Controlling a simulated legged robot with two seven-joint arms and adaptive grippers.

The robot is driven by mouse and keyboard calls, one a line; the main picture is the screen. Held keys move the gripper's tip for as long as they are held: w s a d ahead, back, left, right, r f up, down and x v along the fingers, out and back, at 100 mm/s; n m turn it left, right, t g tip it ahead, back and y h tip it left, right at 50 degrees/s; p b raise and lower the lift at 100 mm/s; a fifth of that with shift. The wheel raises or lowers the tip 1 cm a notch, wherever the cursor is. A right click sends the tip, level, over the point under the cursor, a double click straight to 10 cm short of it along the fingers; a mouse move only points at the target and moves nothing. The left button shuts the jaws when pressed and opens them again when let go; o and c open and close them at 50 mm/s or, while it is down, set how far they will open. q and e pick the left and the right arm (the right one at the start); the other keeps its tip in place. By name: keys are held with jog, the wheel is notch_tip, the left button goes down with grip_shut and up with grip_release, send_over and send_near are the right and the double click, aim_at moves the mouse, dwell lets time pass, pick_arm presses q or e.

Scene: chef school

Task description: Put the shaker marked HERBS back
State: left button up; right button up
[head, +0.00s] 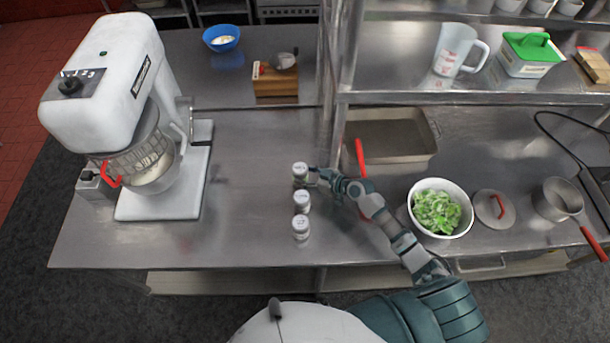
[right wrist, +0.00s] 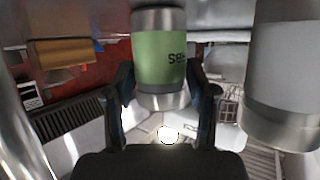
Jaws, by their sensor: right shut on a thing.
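Three shakers with pale lids stand in a short row on the steel counter in the head view. My right gripper (head: 314,176) is shut on the farthest one, the HERBS shaker (head: 299,169). In the right wrist view this shaker (right wrist: 159,50) has a green label with upside-down letters, partly visible, between the fingers of my right gripper (right wrist: 160,85). It looks upright; I cannot tell whether its base touches the counter. The middle shaker (head: 302,202) and the nearest shaker (head: 301,228) are apart from my fingers. A grey-labelled shaker (right wrist: 284,65) shows close beside it. My left gripper is out of view.
A stand mixer (head: 110,80) is at the left. A lettuce bowl (head: 413,207) and a lid (head: 488,209) lie farther right. The counter left of the shakers is clear.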

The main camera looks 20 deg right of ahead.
jog(key=shift+d, duration=0.15)
jog(key=o, duration=1)
jog(key=shift+d, duration=0.15)
jog(key=shift+c, duration=0.2)
jog(key=o, duration=0.4)
jog(key=shift+c, duration=0.2)
jog(key=shift+a+r, duration=0.1)
jog(key=shift+a, duration=0.3)
jog(key=shift+s+d, duration=0.15)
jog(key=shift+s, duration=0.1)
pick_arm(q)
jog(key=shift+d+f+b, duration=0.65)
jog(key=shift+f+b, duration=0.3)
pick_arm(e)
jog(key=v, duration=1.1)
jog(key=shift+d, duration=0.25)
